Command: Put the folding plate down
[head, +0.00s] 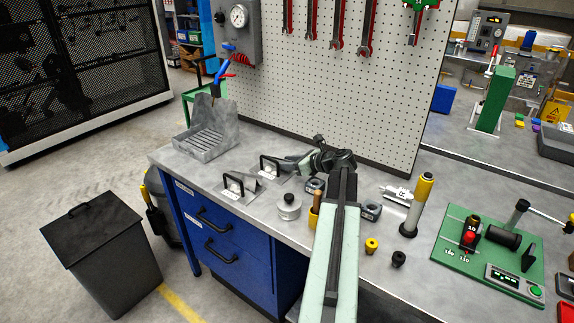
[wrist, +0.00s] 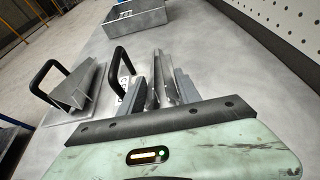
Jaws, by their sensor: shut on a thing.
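Two grey metal plates with black handles are on the bench. The nearer folding plate (head: 240,187) rests on the bench top, and it shows at left in the wrist view (wrist: 76,92). The farther folding plate (head: 268,176) is at my gripper (head: 286,164). In the wrist view my gripper (wrist: 160,78) is shut on thin upright grey metal of this farther plate (wrist: 152,82), with its black handle (wrist: 121,62) just left of the jaws. The jaws hide part of it, and I cannot tell whether its underside touches the bench.
A grey slotted tray (head: 205,145) stands at the bench's left end. A round lidded metal pot (head: 289,206) is in front of the plates. A pegboard (head: 310,90) rises behind. Bare bench shows between tray and plates.

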